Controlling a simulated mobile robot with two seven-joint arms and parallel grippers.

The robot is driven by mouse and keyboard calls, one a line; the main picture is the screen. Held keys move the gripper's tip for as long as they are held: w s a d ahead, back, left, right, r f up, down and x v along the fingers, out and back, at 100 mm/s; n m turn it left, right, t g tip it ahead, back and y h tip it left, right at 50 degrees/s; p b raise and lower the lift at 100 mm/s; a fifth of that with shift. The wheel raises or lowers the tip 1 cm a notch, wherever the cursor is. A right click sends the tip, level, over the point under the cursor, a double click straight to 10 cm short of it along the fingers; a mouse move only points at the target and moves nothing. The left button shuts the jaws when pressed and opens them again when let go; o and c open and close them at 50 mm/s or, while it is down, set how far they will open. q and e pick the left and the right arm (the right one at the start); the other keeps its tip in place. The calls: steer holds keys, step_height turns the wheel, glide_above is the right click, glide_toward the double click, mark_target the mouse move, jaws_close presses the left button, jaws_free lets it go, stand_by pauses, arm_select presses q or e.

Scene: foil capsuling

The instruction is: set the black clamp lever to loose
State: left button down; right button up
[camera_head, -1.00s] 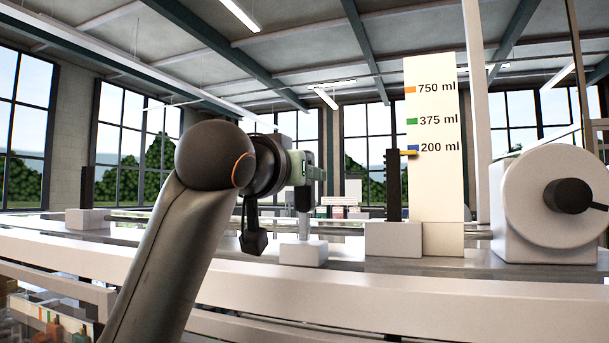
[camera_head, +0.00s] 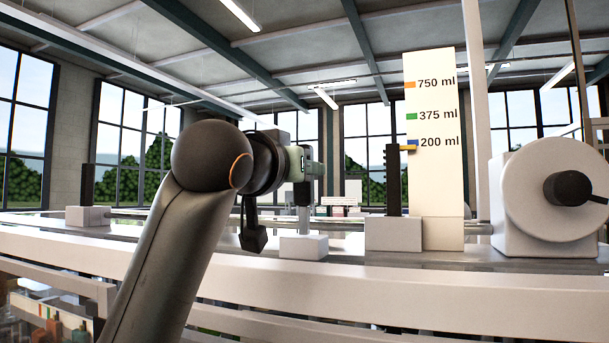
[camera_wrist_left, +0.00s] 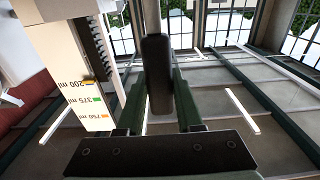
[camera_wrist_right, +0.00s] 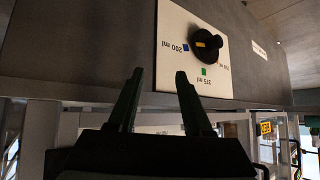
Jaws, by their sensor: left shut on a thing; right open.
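The black clamp lever (camera_wrist_left: 157,62) shows in the left wrist view as a dark, rounded upright bar. It stands between the fingers of my left gripper (camera_wrist_left: 160,88), which is shut on it. In the head view my left gripper (camera_head: 310,168) is at the post above a small white block (camera_head: 303,248) on the rail; the lever is hard to make out there. My right gripper (camera_wrist_right: 158,77) is open and empty in the right wrist view, below a panel with a black knob (camera_wrist_right: 205,48).
A scale board (camera_head: 433,185) marked 750, 375 and 200 ml stands right of the left gripper. A yellow pointer (camera_head: 408,147) on a dark toothed post is near 200 ml. A white wheel housing (camera_head: 540,190) stands at the right. A white beam (camera_head: 400,285) runs across the front.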

arm_select(q)
steer(key=shift+s+a+f+t+h+b, duration=0.3)
steer(key=shift+s+t+b, duration=0.65)
steer(key=shift+b, duration=0.65)
steer(key=shift+s+a+f+t+h+b, duration=0.3)
steer(key=shift+s+t+b, duration=0.35)
steer(key=shift+t+b, duration=0.8)
steer(key=shift+s+a+f+t+h+b, duration=0.35)
steer(key=shift+s+t+b, duration=0.45)
steer(key=shift+b, duration=1)
steer(key=c, duration=0.6)
jaws_free()
steer(key=shift+d+r, duration=0.1)
steer(key=shift+d, duration=0.05)
steer(key=shift+o, duration=0.2)
arm_select(e)
step_height(320, 180, down, 10)
steer(key=shift+w+a+r, duration=0.15)
steer(key=shift+w+a, duration=0.1)
steer(key=shift+a, duration=0.2)
